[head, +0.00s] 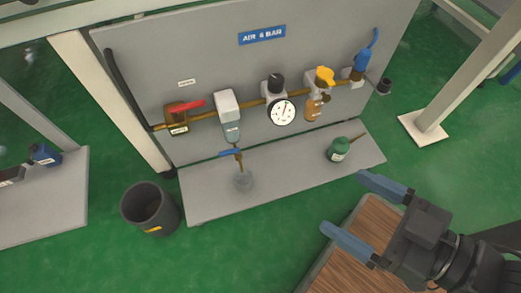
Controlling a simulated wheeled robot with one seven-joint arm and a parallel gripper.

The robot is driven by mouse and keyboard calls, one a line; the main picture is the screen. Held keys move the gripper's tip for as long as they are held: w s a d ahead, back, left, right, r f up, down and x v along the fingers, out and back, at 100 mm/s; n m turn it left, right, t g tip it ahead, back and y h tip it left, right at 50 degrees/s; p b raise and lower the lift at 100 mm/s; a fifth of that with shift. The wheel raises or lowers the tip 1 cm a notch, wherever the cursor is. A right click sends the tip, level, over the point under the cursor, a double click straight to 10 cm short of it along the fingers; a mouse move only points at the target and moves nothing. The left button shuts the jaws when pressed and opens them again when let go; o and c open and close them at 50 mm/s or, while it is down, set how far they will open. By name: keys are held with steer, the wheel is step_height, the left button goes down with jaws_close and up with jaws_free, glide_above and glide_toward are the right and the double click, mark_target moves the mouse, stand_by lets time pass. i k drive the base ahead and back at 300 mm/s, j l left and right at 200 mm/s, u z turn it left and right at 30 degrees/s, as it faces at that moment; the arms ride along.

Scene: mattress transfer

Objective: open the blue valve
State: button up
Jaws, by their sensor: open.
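A blue-handled valve (361,66) sits at the right end of the brass pipe on the grey panel, with its lever pointing up and slightly right. A second, smaller blue lever (230,152) lies roughly level on the drain below the filter unit. My gripper (342,203) is at the lower right, its two blue-padded fingers spread apart with nothing between them. It points left and is clear of the panel, below and apart from the blue valve at the pipe's right end.
The panel (140,70) also carries a red lever (185,105), a pressure gauge (281,112) and a yellow-topped unit (323,78). A green bottle (338,150) stands on the ledge (290,170). A dark bin (149,209) and a white post (470,75) flank the panel.

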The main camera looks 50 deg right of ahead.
mark_target(237, 150)
steer(key=k+l, duration=0.15)
steer(key=i+j, duration=0.25)
steer(key=j, duration=0.15)
steer(key=i+j, duration=0.2)
steer(key=j, duration=0.2)
steer(key=i+j, duration=0.25)
steer(key=j, duration=0.15)
steer(key=i+j, duration=0.25)
steer(key=j, duration=0.15)
